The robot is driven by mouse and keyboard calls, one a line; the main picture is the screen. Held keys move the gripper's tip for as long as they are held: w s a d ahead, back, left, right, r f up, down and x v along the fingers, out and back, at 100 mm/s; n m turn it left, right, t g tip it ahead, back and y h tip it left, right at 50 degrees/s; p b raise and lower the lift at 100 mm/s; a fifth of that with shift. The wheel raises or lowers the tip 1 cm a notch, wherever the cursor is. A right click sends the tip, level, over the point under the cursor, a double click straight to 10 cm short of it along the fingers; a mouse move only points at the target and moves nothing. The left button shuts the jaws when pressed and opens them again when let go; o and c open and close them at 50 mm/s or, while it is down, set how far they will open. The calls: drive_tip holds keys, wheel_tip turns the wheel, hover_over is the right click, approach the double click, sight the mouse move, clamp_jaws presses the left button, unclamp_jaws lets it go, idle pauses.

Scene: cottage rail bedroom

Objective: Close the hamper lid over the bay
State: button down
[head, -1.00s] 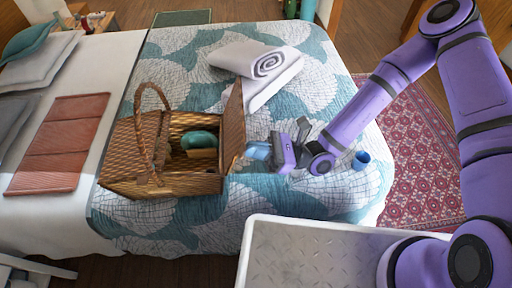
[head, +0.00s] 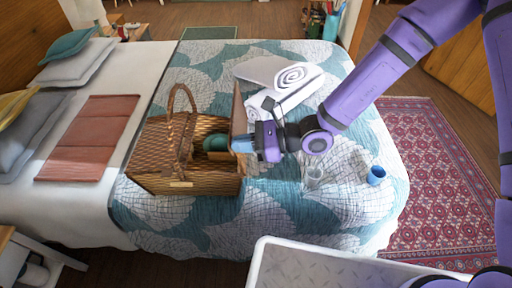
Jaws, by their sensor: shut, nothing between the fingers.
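The wicker hamper (head: 190,185) stands on the bed with its arched handle (head: 172,120) up. Its right-hand lid (head: 238,112) is raised, standing nearly upright at the right side of the open bay. A green rounded item (head: 214,143) shows inside the bay. My gripper (head: 246,144) is shut and empty, at the right, outer side of the raised lid, by its lower part. It looks close to or touching the lid; I cannot tell which. The fingertips partly cover the hamper's right edge.
A blue cup (head: 376,175) stands on the bed to the right, and a clear glass (head: 313,177) seems to stand nearer. A folded pink blanket (head: 86,140) lies at left. The quilt in front of the hamper is clear.

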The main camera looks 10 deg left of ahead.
drive_tip(key=s+a+f+t+h, duration=0.1)
drive_tip(key=s+a+f+h, duration=0.2)
drive_tip(key=a+f+h, duration=0.4)
drive_tip(key=shift+a+f+t, duration=0.4)
drive_tip(key=shift+a+f, duration=0.2)
drive_tip(key=shift+a, duration=2.8)
drive_tip(key=shift+s, duration=0.1)
